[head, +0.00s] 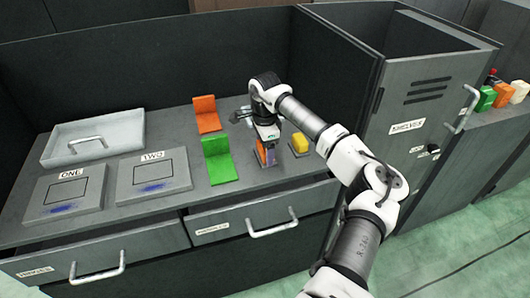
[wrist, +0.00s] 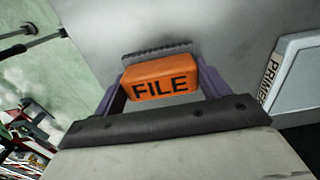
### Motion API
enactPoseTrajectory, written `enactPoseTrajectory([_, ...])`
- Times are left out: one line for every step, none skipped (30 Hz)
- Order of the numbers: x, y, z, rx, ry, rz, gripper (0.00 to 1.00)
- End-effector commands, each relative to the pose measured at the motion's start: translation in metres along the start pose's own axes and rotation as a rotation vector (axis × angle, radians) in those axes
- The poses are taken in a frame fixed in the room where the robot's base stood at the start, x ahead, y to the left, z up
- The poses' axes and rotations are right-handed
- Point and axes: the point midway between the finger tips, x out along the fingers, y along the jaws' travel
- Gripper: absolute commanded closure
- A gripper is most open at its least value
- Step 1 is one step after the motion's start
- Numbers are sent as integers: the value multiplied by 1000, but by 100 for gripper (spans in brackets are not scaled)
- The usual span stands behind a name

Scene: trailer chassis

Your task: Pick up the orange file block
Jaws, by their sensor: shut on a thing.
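The orange file block (wrist: 160,80), lettered FILE, sits between the two purple fingers of my gripper (wrist: 162,92) in the wrist view. My gripper is shut on it. In the head view my gripper (head: 266,157) points down over the bench top, and a sliver of the orange block (head: 260,152) shows beside a finger. Most of the block is hidden there by the fingers. A dark ridged strip (wrist: 156,51) shows just beyond the block in the wrist view. I cannot tell whether the block is clear of the bench.
A yellow block (head: 300,143) sits on a dark base just right of my gripper. Green (head: 219,166) and orange (head: 206,118) L-shaped stands are to the left. Pads ONE (head: 62,197) and TWO (head: 152,176) and a grey tray (head: 95,138) lie further left. A tall cabinet (head: 415,125) stands right.

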Motion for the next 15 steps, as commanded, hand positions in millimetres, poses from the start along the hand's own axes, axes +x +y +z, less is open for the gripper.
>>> enactPoseTrajectory([0,0,0,0,0,0,50])
enactPoseTrajectory([-1,0,0,0,0,-1,52])
enactPoseTrajectory([-1,0,0,0,0,-1,52])
enactPoseTrajectory([-1,0,0,0,0,-1,52])
enactPoseTrajectory([-1,0,0,0,0,-1,52])
enactPoseTrajectory([-1,0,0,0,0,-1,52])
enactPoseTrajectory([-1,0,0,0,0,-1,52])
enactPoseTrajectory([-1,0,0,0,0,-1,52])
enactPoseTrajectory([-1,0,0,0,0,-1,52])
enactPoseTrajectory([-2,0,0,0,1,-1,52])
enactPoseTrajectory([-3,0,0,0,1,-2,52])
enactPoseTrajectory([-6,0,0,0,1,-2,52])
enactPoseTrajectory([-8,-1,0,0,1,-2,52])
enactPoseTrajectory([-10,-1,0,0,1,-3,52])
enactPoseTrajectory([-14,-1,0,0,0,-3,52])
